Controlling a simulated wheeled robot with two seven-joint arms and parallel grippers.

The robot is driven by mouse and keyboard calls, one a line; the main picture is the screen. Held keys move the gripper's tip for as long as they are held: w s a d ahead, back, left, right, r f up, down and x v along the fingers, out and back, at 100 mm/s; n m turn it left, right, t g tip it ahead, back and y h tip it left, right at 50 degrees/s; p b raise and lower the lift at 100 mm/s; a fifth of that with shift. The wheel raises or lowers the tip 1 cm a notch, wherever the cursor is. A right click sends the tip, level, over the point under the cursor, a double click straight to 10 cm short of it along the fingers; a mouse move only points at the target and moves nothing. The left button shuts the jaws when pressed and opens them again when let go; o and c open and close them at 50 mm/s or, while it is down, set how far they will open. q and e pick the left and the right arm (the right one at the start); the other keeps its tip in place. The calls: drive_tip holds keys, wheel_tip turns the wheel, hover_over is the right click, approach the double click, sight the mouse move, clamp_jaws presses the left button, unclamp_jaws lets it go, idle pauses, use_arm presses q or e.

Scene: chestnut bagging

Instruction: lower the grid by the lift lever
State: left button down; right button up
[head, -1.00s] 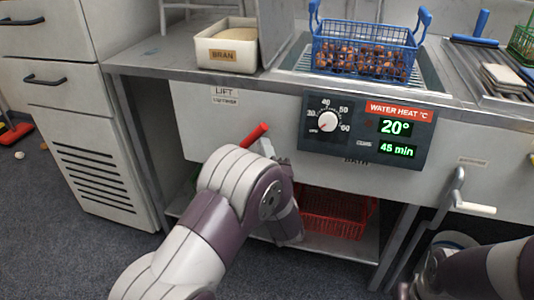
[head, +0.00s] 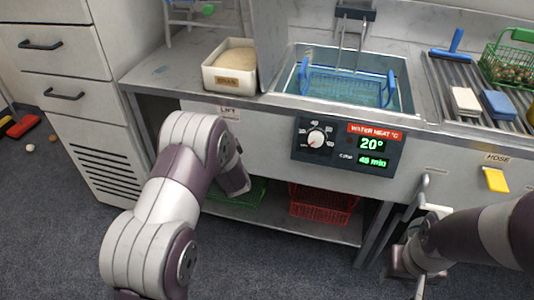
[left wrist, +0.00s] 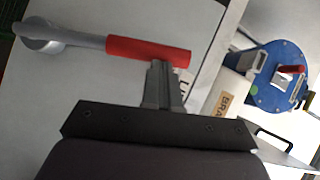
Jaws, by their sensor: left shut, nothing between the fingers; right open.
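The lift lever (left wrist: 148,51) has a grey arm and a red grip and shows in the left wrist view. My left gripper (left wrist: 160,70) is shut and empty, its fingertips right at the red grip; I cannot tell whether they touch. In the head view my left arm hides the lever and most of the LIFT label (head: 228,112). The blue wire basket (head: 345,88) sits low in the water bath (head: 300,105), level or nearly so; its contents cannot be made out. My right gripper (head: 405,265) is low at the right, by the crank.
A BRAN box (head: 232,80) stands left of the bath. The control panel (head: 348,146) reads 20° and 45 min. The crank (head: 424,190) is beside my right arm. Red (head: 325,205) and green crates lie on the lower shelf. A green basket (head: 512,62) stands at right.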

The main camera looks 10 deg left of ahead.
use_arm(q)
drive_tip(key=a+f+n+g+h, duration=0.1)
drive_tip(key=a+f+n+h, duration=0.1)
drive_tip(key=a, duration=0.6)
drive_tip(key=shift+w+a+f+n+h+p, duration=0.2)
drive_tip(key=shift+w+f+n+h+p, duration=0.1)
drive_tip(key=shift+n+p, duration=0.25)
use_arm(e)
drive_tip(key=shift+d+r, duration=0.1)
drive_tip(key=shift+r, duration=0.75)
use_arm(q)
drive_tip(key=shift+s, duration=0.1)
use_arm(e)
drive_tip(key=shift+s, duration=0.1)
use_arm(q)
drive_tip(key=shift+r, duration=0.1)
use_arm(e)
drive_tip(key=shift+r, duration=0.1)
